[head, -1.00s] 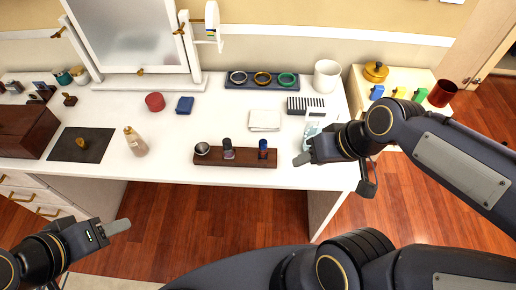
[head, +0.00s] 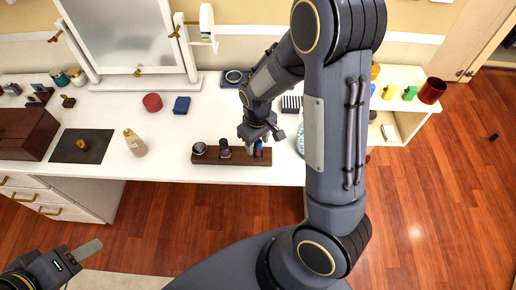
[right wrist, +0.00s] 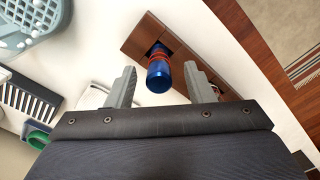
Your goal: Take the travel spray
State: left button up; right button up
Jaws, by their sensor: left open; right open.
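A small blue bottle (head: 258,150), which looks like the travel spray, stands in the right slot of a dark wooden holder (head: 230,159) near the table's front edge. In the right wrist view the blue bottle (right wrist: 159,76) sits between the two spread fingers, with a gap on each side. My right gripper (head: 261,143) is open just above the bottle and partly covers it in the head view. My left gripper (head: 88,251) is open and empty at the lower left, in front of the table.
A silver-topped jar (head: 199,149) and a dark bottle (head: 224,147) share the holder. A cream bottle (head: 135,143) stands to the left. A pale blue perforated basket (right wrist: 35,25) and a striped dark rack (right wrist: 28,103) lie near the right gripper. My right arm hides the table's right part.

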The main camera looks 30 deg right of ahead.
aim_at(258, 148)
notch_tip(258, 148, down, 4)
jog(key=shift+d+r, duration=0.1)
jog(key=shift+s, duration=0.1)
grip_shut()
jog(key=shift+r, duration=0.1)
